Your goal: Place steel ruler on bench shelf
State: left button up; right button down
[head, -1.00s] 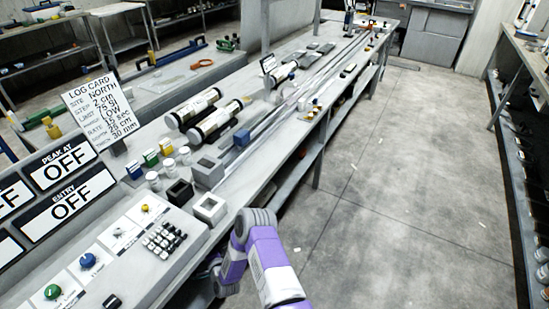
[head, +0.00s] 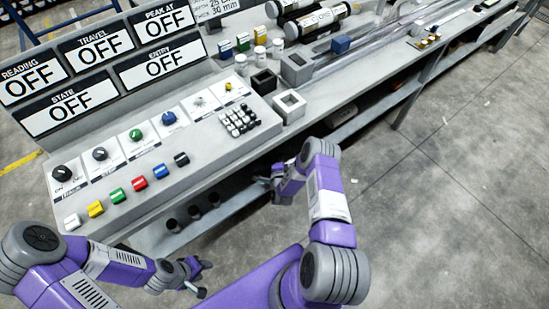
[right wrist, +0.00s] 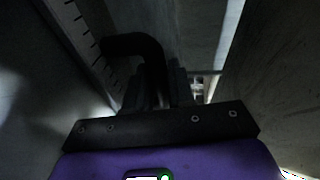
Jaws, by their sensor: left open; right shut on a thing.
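The bench shelf (head: 374,117) runs below the bench top along its front. My right gripper (head: 274,184) is low at the bench front, by the shelf. In the right wrist view its jaws (right wrist: 160,92) are shut on a dark curved piece, which reaches to a strip with tick marks, the steel ruler (right wrist: 82,42). That view is dark, and the join is hard to make out. The ruler cannot be made out in the head view. My left gripper (head: 203,278) is open and empty, lower left, in front of the bench.
A control panel (head: 165,145) with knobs and coloured buttons covers the near bench top. Grey square holders (head: 289,106) and small jars (head: 240,65) stand beside it. Dark cups (head: 194,212) sit under the bench front. The floor (head: 450,200) to the right is clear.

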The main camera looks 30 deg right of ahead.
jog(key=shift+r, duration=0.15)
jog(key=c, duration=1)
grip_release()
jog(key=shift+f, duration=0.2)
jog(key=shift+o, duration=0.2)
jog(key=shift+r, duration=0.1)
